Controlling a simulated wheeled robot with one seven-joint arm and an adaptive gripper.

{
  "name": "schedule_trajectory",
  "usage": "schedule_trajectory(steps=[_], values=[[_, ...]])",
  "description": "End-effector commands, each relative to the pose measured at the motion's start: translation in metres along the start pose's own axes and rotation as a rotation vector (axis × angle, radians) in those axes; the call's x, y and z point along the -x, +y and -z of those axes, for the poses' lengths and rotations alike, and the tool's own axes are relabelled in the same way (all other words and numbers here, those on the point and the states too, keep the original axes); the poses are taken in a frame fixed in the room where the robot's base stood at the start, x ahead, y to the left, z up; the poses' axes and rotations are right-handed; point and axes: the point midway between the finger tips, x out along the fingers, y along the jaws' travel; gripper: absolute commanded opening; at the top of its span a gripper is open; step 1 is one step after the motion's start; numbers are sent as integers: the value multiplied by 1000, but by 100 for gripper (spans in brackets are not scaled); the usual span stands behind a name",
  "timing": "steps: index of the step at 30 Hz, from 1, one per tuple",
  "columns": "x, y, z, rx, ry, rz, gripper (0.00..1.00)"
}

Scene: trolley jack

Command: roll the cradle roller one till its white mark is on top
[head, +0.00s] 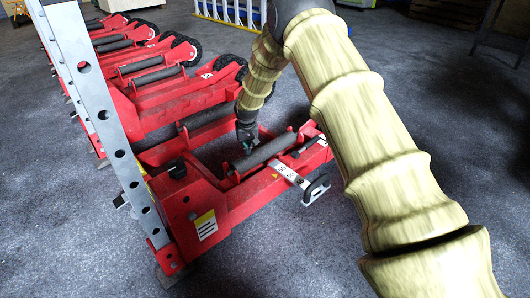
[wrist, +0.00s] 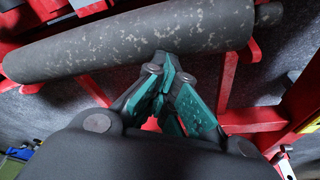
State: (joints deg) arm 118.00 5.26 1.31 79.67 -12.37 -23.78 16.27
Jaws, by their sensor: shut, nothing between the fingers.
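A dark cylindrical roller (head: 265,153) lies in the red cradle at the front of the nearest jack, and a second dark roller (head: 208,115) lies behind it. I cannot tell from the frames which is numbered one. My gripper (head: 247,148) points down beside the front roller, on its far side. In the wrist view my gripper (wrist: 164,68) is shut and empty, its teal fingertips at the lower edge of a dark roller (wrist: 110,45). Whether they touch is unclear. That roller shows pale worn flecks; I make out no distinct white mark.
The red cradle frame (head: 262,196) surrounds the rollers, with a black-and-silver handle (head: 315,190) at its front right. A grey perforated post (head: 105,120) rises at the left. More red jacks (head: 150,60) stand behind. The grey floor at front and right is clear.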

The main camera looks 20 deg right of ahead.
Motion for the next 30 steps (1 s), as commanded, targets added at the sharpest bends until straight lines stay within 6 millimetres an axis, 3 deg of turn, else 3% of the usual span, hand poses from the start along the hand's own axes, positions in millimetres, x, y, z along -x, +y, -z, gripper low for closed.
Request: schedule_trajectory(steps=[1,30], values=[[-15,2,-16,0,-27,-4,0],[-7,6,-22,0,-26,-4,0]])
